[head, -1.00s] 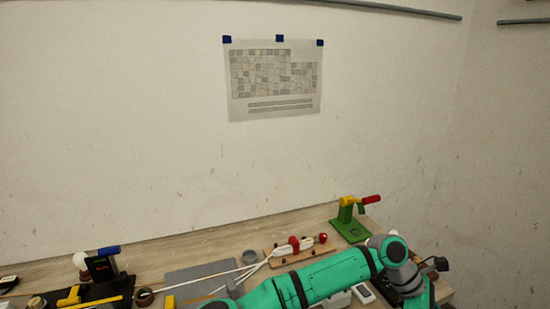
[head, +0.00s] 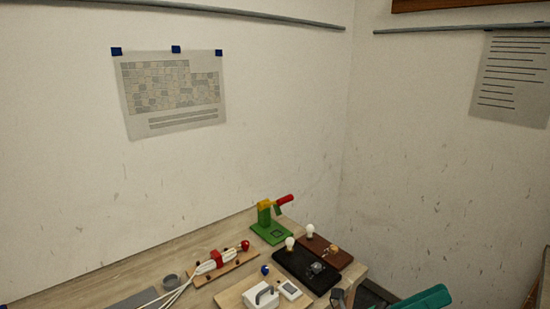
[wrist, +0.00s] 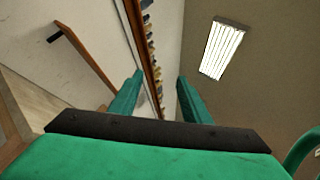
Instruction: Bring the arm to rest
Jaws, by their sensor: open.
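My gripper (wrist: 158,98) shows in the wrist view with its two green fingers apart and nothing between them. It points up toward a wall, a long wooden rail and the ceiling, away from the bench. In the head view a green part of my arm shows at the lower right edge, and the gripper itself is out of that view.
The bench (head: 75,290) holds a green press with a red handle (head: 270,222), a board with a white-and-red connector (head: 222,262), a dark board with bulbs (head: 305,270), and a white device (head: 262,295). A ceiling light (wrist: 222,50) shows above.

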